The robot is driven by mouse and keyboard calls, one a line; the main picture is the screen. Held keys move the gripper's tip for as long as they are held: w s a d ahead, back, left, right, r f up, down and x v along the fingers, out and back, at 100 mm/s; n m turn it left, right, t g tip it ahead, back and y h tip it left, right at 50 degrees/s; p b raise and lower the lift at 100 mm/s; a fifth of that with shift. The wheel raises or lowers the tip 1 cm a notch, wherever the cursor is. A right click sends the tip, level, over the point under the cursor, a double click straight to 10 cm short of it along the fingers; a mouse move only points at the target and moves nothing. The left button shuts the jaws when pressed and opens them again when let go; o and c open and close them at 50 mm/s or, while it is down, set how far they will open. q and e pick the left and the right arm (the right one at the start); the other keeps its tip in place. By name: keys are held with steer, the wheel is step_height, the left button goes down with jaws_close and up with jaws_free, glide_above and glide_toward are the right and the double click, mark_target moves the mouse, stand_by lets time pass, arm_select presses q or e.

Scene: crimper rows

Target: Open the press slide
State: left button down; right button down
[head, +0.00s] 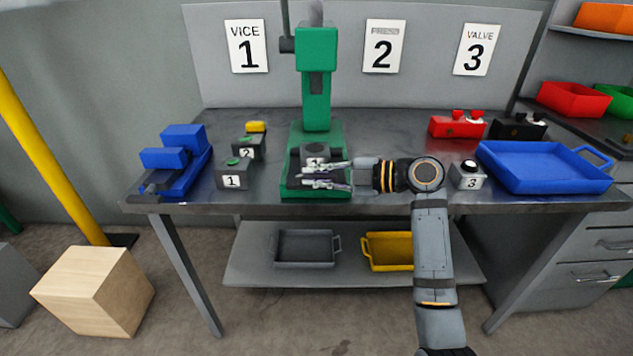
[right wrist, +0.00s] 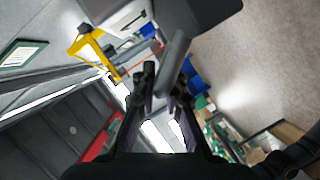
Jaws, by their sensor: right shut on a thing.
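The green press (head: 317,85) stands upright at the middle of the bench. In the right wrist view the fingers (right wrist: 163,92) are closed around a grey bar (right wrist: 174,60), which looks like the slide's handle. How far the slide is out is hard to tell. My left gripper is in neither view.
Left of the press are small boxes labelled 1 (head: 232,177) and 2 (head: 248,148), and a blue vice (head: 180,165). Close to my right wrist stands a box labelled 3 (head: 468,177), then a blue tray (head: 545,185). Red and black valve units (head: 458,129) stand behind.

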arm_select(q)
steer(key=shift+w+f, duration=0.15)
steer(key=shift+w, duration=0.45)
arm_select(e)
steer(key=shift+s+f, duration=0.1)
steer(key=shift+s, duration=0.4)
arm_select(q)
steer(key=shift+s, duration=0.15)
arm_select(e)
steer(key=c, duration=1.4)
jaws_free()
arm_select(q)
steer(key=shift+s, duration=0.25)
arm_select(e)
steer(key=v, duration=1.2)
